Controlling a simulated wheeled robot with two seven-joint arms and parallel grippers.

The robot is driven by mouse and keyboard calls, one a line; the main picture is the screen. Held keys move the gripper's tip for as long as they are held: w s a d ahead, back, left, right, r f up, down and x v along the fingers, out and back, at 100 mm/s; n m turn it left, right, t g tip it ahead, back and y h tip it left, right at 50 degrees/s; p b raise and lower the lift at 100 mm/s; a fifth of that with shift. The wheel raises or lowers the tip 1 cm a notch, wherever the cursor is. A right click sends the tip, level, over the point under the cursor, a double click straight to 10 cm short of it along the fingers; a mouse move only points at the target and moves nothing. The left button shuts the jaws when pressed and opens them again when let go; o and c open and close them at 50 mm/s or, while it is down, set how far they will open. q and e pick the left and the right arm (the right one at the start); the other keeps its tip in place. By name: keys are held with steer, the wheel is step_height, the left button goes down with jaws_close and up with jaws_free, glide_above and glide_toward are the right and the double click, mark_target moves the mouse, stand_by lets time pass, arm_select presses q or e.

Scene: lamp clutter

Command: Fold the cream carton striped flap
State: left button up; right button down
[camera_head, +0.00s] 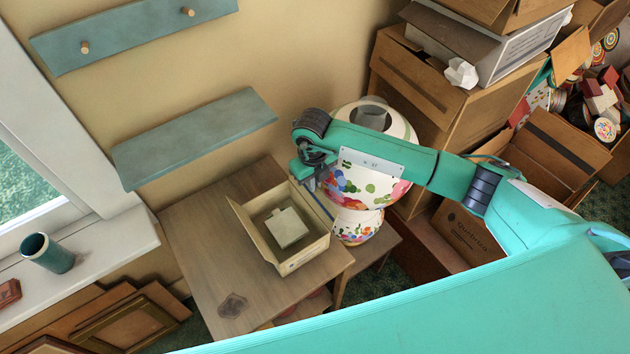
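The cream carton (304,257) stands open on the wooden table, with a pale, squarish object (286,228) inside it. A plain flap (252,232) stands up along its left side. At its right side, just below my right gripper, a narrow panel with bluish edging (318,203) shows; it looks like the striped flap, but the arm partly covers it. My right gripper (308,181) points down by the carton's far right corner. Its fingers are small and dark here, so I cannot tell whether they are open or touching the flap. My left gripper is out of view.
The wooden table (200,245) has bare room left of the carton and a dark patch (232,305) near its front. A flowery white lamp or vase (357,225) stands close on the right. Cardboard boxes (425,95) crowd the right; a teal shelf (195,137) hangs behind.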

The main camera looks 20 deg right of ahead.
steer(key=shift+s+a+t+h, duration=0.2)
steer(key=shift+a+h, duration=0.25)
steer(key=shift+h, duration=0.1)
steer(key=shift+s+a+t+h, duration=0.2)
steer(key=shift+a+h, duration=0.2)
steer(key=shift+h, duration=0.15)
steer(key=shift+s+a+f+t+h+b, duration=0.15)
steer(key=shift+a+t+h+b, duration=0.15)
steer(key=shift+a+h+b, duration=0.25)
steer(key=shift+s+a+h, duration=0.1)
steer(key=shift+a+h, duration=0.15)
steer(key=shift+h, duration=0.3)
